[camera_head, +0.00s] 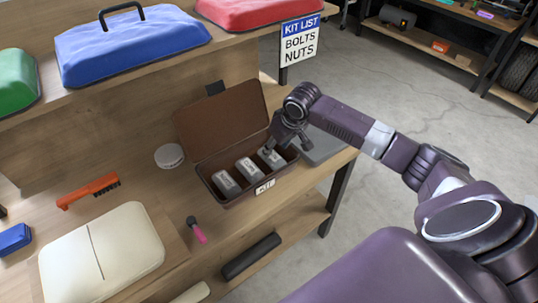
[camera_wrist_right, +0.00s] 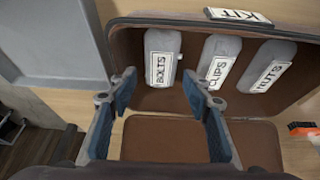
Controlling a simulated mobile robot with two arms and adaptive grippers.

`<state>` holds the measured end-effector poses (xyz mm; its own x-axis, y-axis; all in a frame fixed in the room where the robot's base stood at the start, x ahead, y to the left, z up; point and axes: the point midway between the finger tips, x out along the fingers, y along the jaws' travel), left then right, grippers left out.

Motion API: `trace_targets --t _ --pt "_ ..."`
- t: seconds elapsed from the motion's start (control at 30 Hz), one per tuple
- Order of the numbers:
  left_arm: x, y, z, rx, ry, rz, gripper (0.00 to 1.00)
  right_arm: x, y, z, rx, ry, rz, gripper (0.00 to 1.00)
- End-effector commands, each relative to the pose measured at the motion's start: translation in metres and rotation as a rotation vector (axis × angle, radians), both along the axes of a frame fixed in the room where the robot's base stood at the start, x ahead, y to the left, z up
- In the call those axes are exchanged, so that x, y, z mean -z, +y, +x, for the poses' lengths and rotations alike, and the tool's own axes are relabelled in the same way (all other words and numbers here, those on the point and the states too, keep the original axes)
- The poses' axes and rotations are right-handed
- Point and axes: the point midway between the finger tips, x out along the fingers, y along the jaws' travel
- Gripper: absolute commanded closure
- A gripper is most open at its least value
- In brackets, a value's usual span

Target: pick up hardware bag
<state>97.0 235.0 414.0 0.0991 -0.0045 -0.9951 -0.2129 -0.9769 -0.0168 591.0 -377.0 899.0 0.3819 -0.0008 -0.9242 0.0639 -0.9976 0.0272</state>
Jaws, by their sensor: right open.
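A brown case (camera_head: 222,141) stands open on the workbench, its lid tipped back. Three grey hardware bags lie in a row inside, apart from each other. In the right wrist view they read BOLTS (camera_wrist_right: 162,45), CLIPS (camera_wrist_right: 221,50) and NUTS (camera_wrist_right: 275,58). In the head view the BOLTS bag (camera_head: 271,158) is at the right end, the CLIPS bag (camera_head: 249,171) in the middle, the NUTS bag (camera_head: 225,183) at the left. My right gripper (camera_head: 289,141) is open and empty above the case's right end, nearest the BOLTS bag. It also shows in the wrist view (camera_wrist_right: 158,86). My left gripper is out of view.
A sign (camera_head: 302,40) reads KIT LIST, BOLTS, NUTS. A grey flat thing (camera_head: 324,146) lies right of the case. A shelf with coloured bags (camera_head: 132,44) overhangs behind.

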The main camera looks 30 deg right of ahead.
Motion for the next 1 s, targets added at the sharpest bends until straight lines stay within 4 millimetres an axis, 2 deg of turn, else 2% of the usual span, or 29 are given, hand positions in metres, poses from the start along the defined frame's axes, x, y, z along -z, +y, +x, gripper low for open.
trace_targets --t 0.13,0.27,0.5,0.63,0.8,1.0 --pt "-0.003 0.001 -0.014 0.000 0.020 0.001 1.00 0.015 0.001 0.005 -0.001 0.002 -0.001 0.55" --pt "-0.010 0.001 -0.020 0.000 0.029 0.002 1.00 0.030 0.001 0.010 0.000 0.004 0.000 0.55" --pt "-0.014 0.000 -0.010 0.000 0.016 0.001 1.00 0.057 0.001 0.020 -0.001 0.001 -0.001 0.55" --pt "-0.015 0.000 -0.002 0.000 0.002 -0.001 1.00 0.060 0.001 0.022 -0.001 0.000 -0.003 0.55" --pt "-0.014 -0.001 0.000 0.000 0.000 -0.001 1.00 0.060 0.001 0.022 -0.002 0.000 -0.003 0.55" --pt "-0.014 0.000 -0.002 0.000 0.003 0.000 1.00 0.060 0.001 0.022 -0.001 0.000 -0.003 0.77"
